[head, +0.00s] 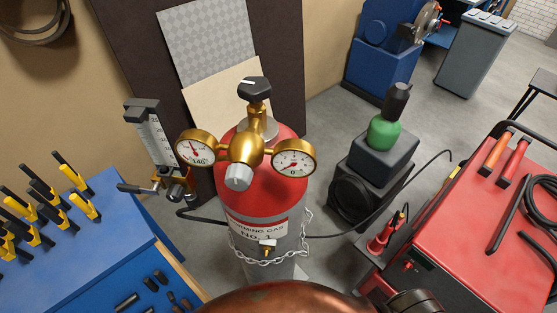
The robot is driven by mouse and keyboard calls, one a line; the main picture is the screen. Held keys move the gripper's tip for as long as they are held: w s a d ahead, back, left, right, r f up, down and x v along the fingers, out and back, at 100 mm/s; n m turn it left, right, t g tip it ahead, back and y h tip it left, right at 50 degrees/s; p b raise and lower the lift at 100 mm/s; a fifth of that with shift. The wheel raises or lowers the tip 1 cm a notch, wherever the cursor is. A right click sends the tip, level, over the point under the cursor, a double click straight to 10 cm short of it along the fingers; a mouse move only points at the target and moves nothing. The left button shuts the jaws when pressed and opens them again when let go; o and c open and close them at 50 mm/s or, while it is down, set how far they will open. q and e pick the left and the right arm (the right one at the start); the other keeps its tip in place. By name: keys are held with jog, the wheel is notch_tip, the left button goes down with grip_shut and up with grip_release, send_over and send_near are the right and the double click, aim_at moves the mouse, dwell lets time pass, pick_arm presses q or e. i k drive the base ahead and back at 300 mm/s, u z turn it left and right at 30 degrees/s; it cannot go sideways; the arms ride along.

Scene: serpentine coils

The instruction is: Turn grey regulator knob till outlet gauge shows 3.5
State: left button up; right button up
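The grey regulator knob (238,177) sits on the front of a brass regulator (246,148), with a pale pointer mark on its face. The regulator is on top of a red and grey gas cylinder (270,190). A round gauge (195,149) is on its left, with a red needle toward the upper left and 140 near the bottom of its dial. A second gauge (294,158) is on its right, with small digits and a red needle. Its exact reading is too small to tell, and I cannot tell which gauge is the outlet one. Neither gripper shows in the head view.
A black valve handle (254,88) tops the cylinder, and a chain (270,258) hangs around it. A flowmeter (154,140) stands left. A blue bench (70,235) with clamps is at left, a red cart (485,210) at right. A copper surface (285,300) fills the bottom.

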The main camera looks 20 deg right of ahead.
aim_at(238, 176)
jog(key=u, duration=0.5)
jog(key=k, duration=1.05)
jog(key=z, duration=0.45)
